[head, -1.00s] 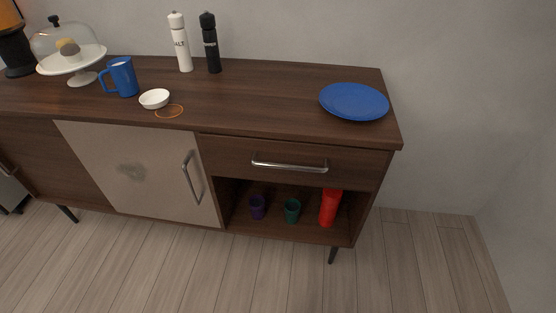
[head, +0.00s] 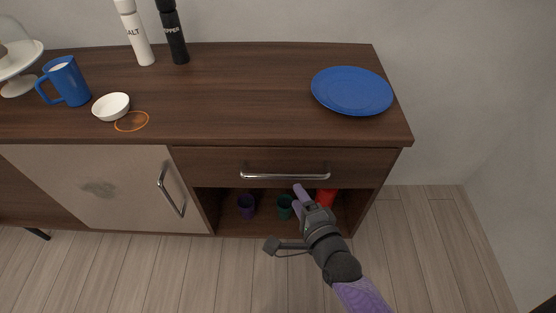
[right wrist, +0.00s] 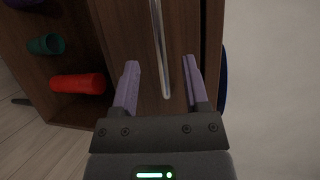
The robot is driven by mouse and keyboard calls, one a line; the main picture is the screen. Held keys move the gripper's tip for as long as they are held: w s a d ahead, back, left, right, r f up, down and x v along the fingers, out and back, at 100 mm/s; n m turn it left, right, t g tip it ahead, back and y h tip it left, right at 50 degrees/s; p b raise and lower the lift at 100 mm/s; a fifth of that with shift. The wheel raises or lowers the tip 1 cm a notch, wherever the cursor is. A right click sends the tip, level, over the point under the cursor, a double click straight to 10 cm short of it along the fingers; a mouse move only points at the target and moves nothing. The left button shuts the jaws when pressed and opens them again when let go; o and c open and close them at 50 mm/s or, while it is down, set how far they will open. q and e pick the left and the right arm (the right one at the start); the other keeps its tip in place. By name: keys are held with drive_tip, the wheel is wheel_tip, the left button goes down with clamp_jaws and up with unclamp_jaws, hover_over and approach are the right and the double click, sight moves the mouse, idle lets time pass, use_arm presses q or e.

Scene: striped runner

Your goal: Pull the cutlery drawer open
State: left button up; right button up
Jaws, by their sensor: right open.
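The cutlery drawer (head: 222,167) is a dark wood front at the right of the sideboard, and it is shut. Its silver bar handle (head: 285,177) runs along the front. My right gripper (head: 298,198) is just below the right part of the handle in the head view. In the right wrist view its two purple fingers (right wrist: 160,75) are apart and empty, with the handle (right wrist: 160,50) showing between them in the picture. I cannot tell how far the fingertips are from the bar. My left gripper is not in view.
Below the drawer an open shelf holds a purple cup (head: 246,206), a green cup (head: 284,206) and a red cup (right wrist: 78,84). A blue plate (head: 352,91) lies on top. A cabinet door (head: 100,185) is left of the drawer. Floor in front is clear.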

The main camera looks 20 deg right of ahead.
sight(284, 174)
drive_tip(key=b+x, duration=0.3)
drive_tip(key=x, duration=0.5)
drive_tip(key=shift+w+f, duration=0.15)
drive_tip(key=shift+f, duration=0.05)
drive_tip(key=c, duration=0.7)
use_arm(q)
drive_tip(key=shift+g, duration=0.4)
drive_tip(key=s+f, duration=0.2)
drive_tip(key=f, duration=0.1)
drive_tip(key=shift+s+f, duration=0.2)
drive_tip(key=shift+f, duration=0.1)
use_arm(e)
clamp_jaws()
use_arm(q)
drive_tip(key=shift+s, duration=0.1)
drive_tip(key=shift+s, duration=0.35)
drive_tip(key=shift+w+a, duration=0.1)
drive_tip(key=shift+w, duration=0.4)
